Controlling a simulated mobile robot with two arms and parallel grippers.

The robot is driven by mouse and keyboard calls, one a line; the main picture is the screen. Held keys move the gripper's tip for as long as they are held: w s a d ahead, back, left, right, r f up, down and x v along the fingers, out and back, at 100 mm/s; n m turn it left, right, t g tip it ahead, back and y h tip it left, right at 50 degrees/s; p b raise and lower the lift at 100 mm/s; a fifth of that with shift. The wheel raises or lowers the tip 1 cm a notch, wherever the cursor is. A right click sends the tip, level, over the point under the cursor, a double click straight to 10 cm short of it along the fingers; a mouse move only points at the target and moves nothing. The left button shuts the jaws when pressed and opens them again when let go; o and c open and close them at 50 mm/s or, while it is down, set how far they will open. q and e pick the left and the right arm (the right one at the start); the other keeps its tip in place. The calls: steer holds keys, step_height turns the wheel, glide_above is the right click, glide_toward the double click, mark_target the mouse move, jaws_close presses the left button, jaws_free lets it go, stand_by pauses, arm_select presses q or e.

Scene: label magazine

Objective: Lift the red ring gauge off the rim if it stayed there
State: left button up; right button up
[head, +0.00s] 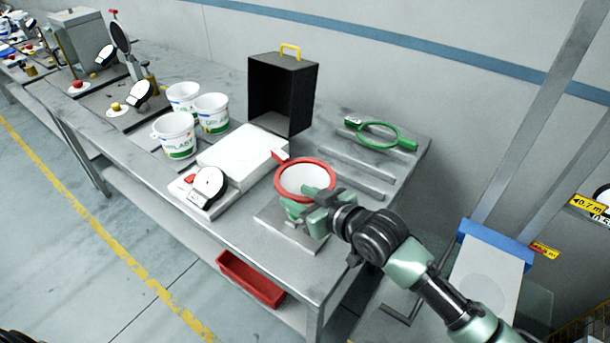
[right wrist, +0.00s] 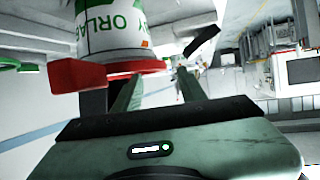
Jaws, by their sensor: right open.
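The red ring gauge (head: 332,181) sits at the rim of a white bucket (head: 305,178) on a grey plate in the head view. Its short handle points to the upper left. In the right wrist view the ring gauge (right wrist: 80,76) lies across the rim of the bucket (right wrist: 112,28), which appears upside down with a green label. My right gripper (head: 312,208) is at the bucket's near right side, just below the ring. Its fingers (right wrist: 157,84) are apart, close to the ring; I cannot tell whether they touch it. My left gripper is not in view.
A green ring gauge (head: 380,134) lies on the slotted rack behind. A white scale (head: 240,158) with a dial and a black open box (head: 283,95) stand to the left. Several white buckets (head: 174,135) stand farther left. A red bin (head: 250,279) is below the table edge.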

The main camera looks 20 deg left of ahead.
mark_target(287, 194)
steer(key=p+x, duration=0.1)
steer(key=x, duration=0.3)
steer(key=shift+a, duration=0.1)
steer(key=shift+s, duration=0.1)
steer(key=shift+r, duration=0.1)
jaws_close()
steer(key=shift+s+d+f, duration=0.1)
steer(key=shift+d+f, duration=0.1)
steer(key=shift+f, duration=0.05)
stand_by(0.9)
